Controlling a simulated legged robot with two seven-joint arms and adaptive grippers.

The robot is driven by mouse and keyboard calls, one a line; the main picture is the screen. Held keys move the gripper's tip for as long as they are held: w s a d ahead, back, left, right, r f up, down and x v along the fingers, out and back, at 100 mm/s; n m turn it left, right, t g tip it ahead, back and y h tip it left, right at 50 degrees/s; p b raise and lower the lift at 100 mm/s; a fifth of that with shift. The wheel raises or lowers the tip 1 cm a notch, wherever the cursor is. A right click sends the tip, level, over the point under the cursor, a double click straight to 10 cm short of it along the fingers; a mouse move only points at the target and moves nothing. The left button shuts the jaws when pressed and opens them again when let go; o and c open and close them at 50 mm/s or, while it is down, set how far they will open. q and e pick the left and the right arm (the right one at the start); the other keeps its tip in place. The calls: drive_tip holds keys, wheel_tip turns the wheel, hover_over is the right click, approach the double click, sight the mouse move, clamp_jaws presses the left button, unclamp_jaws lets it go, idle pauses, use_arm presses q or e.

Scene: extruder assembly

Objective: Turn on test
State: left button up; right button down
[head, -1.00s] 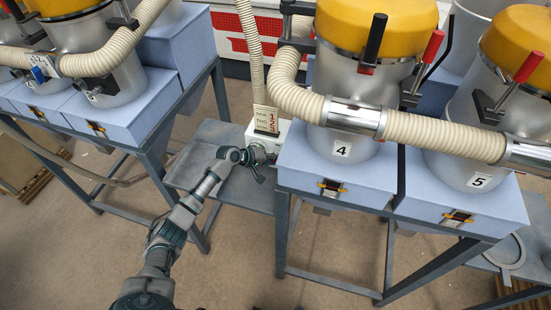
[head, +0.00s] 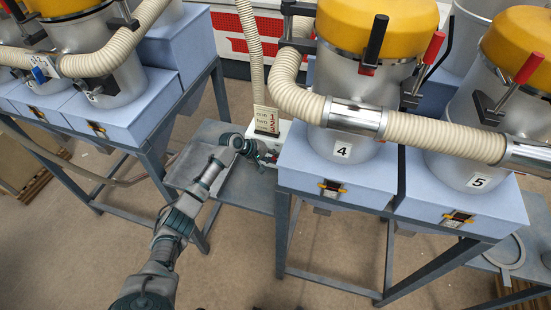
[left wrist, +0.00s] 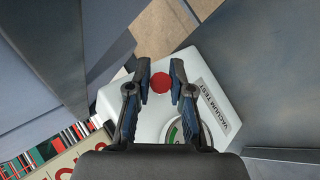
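The white vacuum test box (head: 287,145) stands on the grey shelf beside the blue stand, largely hidden in the head view. In the left wrist view the box (left wrist: 218,88) shows a "VACUUM TEST" label (left wrist: 217,104), a round red button (left wrist: 160,83) and a partly covered dial gauge (left wrist: 178,133). My left gripper (head: 266,156) is at the front of the box. In the left wrist view my left gripper (left wrist: 160,66) is open, with one finger on each side of the red button. I cannot tell whether the fingers touch it. My right gripper is not in view.
A small numbered sign (head: 266,119) stands at the box. Drum 4 (head: 345,146) and drum 5 (head: 474,180) sit on blue stands to the right, with a ribbed hose (head: 440,133) across them. Another blue stand (head: 120,128) is at the left. The shelf (head: 240,193) has bare room.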

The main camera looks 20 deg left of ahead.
use_arm(q)
drive_tip(key=o, duration=0.3)
drive_tip(key=shift+w+a+r, duration=0.1)
drive_tip(key=shift+a, duration=0.05)
drive_tip(key=shift+o, duration=0.2)
drive_tip(key=shift+a, duration=0.1)
drive_tip(key=v, duration=1.2)
drive_tip(key=shift+a+f, duration=0.2)
drive_tip(key=shift+f, duration=0.05)
drive_tip(key=shift+d, duration=0.2)
